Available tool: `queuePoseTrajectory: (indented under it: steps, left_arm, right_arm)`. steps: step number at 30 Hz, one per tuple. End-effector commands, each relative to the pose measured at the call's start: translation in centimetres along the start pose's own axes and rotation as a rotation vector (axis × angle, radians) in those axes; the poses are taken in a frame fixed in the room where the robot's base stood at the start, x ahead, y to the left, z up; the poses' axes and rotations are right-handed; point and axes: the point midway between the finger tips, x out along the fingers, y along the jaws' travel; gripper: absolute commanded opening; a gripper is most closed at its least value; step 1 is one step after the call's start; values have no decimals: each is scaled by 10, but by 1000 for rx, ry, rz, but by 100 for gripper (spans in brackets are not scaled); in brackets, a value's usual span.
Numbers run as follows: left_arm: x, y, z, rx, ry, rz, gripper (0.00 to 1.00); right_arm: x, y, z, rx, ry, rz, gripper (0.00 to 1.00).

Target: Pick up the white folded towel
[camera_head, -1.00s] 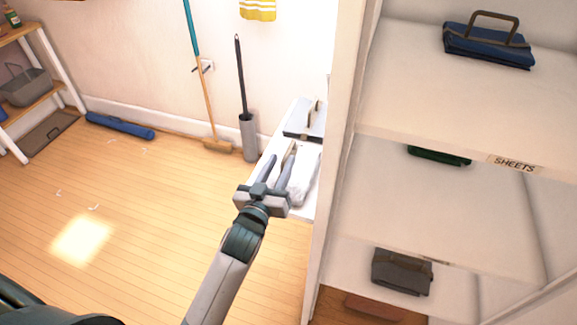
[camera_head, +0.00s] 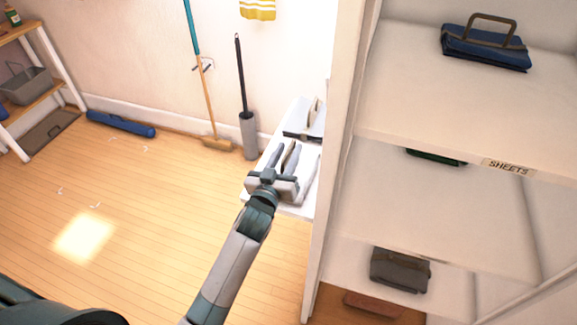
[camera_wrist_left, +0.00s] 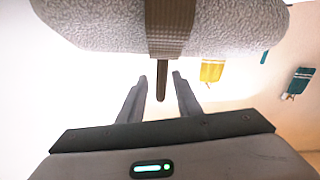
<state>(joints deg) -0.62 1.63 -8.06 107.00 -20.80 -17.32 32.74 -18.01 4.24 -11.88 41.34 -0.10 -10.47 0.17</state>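In the left wrist view the towel (camera_wrist_left: 95,28) fills the top as a fuzzy whitish roll with a grey-brown strap (camera_wrist_left: 168,25) and a dark handle (camera_wrist_left: 161,85) pointing toward the gripper. My left gripper (camera_head: 284,152) is open at the towel's left side; in the left wrist view its fingers (camera_wrist_left: 160,78) stand on either side of the handle's end, with gaps visible. My right gripper is not in view.
A tall white shelf unit (camera_head: 430,100) labelled SHEETS stands close on the right. A broom (camera_head: 205,100) and a grey cylinder holder (camera_head: 248,135) stand behind. Floor at left is mostly clear.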

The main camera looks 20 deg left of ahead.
Motion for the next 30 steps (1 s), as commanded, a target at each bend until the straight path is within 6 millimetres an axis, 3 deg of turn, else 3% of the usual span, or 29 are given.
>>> queuePoseTrajectory:
  steps: [3,7,17,21,22,30]
  left_arm:
    - [7,0,0,0,-1,0,31]
    - [8,0,1,0,-1,0,31]
    - [7,0,1,0,-1,-1,31]
    - [7,0,1,0,-1,-1,2]
    - [7,0,1,0,-1,-1,0]
    - [7,0,1,0,-2,-1,0]
  right_arm:
    - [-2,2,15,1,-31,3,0]
    - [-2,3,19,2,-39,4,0]
    - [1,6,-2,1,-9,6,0]
    - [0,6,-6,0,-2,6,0]
    - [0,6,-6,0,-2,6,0]
    - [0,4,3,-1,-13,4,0]
